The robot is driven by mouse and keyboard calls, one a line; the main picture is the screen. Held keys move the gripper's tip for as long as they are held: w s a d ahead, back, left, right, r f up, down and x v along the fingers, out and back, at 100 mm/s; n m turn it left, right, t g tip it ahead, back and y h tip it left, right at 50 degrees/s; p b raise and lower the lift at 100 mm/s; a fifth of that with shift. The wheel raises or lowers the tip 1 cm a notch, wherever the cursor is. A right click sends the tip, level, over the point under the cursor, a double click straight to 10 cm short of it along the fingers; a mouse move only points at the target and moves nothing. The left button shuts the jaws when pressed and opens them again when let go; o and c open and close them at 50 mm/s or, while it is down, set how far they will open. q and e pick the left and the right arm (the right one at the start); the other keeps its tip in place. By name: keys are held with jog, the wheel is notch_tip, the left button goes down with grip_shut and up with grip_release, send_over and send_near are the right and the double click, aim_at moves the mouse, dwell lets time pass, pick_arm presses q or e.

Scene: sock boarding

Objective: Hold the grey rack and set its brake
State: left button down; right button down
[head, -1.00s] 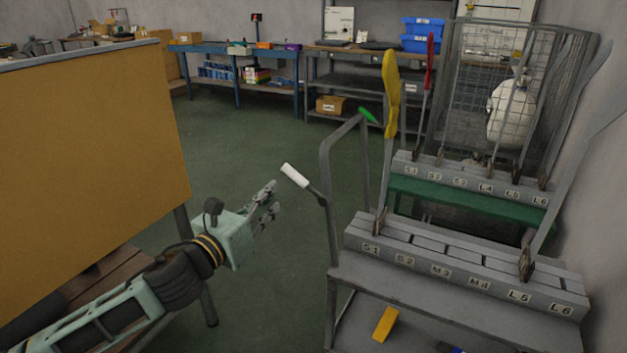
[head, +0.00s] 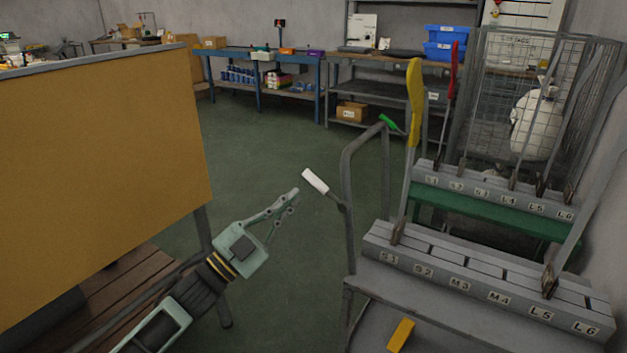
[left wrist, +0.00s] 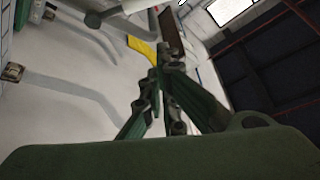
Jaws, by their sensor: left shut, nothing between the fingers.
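The grey rack (head: 372,279) stands at the right front, its top block marked S1 to L6 and its tubular handle frame (head: 346,195) on its left side. A lever with a white grip (head: 315,181) sticks out up and left from that frame. My right gripper is not in view.
A green rack (head: 480,208) with a green-tipped lever (head: 389,123) stands behind the grey one. A wire cage (head: 515,80) is beyond it. A large ochre panel (head: 100,180) stands close on the left. The green floor between is clear.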

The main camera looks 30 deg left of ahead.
pick_arm(q)
jog(key=shift+s+n+h, duration=0.2)
jog(key=shift+n+h, duration=0.1)
jog(key=shift+n, duration=0.6)
jog(key=shift+r, duration=0.1)
notch_tip(320, 180, up, 4)
jog(key=r, duration=0.1)
send_over(311, 181)
jog(key=s+d, duration=0.4)
jog(key=f, duration=0.2)
jog(key=a+f, duration=0.1)
jog(key=shift+w, duration=0.25)
jog(key=shift+w+a+f, duration=0.15)
jog(key=shift+a+f, duration=0.2)
jog(key=shift+f, duration=0.2)
jog(key=shift+a+f+n, duration=0.1)
jog(key=shift+n, duration=0.2)
jog(key=shift+a+f+n+t+y, duration=0.1)
jog(key=shift+a+n+t+y, duration=0.05)
jog(key=shift+n+t+y, duration=0.25)
